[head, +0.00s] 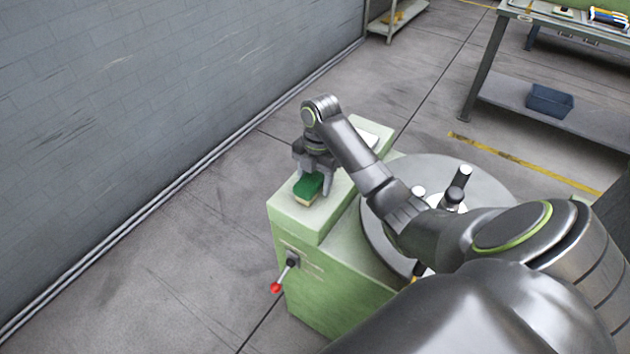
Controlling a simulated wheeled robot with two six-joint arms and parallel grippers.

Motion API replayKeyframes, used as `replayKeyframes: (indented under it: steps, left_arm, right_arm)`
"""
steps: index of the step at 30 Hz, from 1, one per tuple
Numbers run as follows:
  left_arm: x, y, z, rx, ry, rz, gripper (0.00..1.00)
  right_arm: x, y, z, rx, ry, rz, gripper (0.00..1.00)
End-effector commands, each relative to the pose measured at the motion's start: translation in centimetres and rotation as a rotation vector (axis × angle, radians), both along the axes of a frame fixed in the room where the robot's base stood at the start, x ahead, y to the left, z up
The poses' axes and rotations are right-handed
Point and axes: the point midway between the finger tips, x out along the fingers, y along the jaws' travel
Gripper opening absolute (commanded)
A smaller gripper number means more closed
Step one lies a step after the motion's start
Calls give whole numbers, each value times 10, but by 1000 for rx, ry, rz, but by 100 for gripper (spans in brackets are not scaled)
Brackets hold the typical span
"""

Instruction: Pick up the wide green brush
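The wide green brush (308,188) has a green top and a pale lower edge. It lies on the top of the green machine (290,215), near its left end. My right gripper (314,182) is directly over the brush, pointing down. Its fingers are spread, one at each side of the brush, and a small gap shows by the right finger. Contact on the left side cannot be made out. My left gripper is not in view.
A round grey table (485,180) with upright black and white parts adjoins the machine. A red-knobbed lever (276,287) sticks out of its front. A grey wall (150,90) stands to the left. A workbench with a blue bin (549,100) is at the far right.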

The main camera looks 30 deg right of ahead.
Motion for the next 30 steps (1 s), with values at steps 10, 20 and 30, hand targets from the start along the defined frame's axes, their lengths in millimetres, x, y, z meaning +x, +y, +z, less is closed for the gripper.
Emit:
replayKeyframes:
  steps: [10, 20, 30]
  left_arm:
    - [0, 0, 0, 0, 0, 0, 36]
    - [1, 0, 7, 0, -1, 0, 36]
    - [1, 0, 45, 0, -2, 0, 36]
  right_arm:
    - [0, 0, 0, 0, 0, 0, 22]
    - [0, 0, 8, 0, -1, 0, 22]
    - [0, 0, 49, -1, -1, 0, 22]
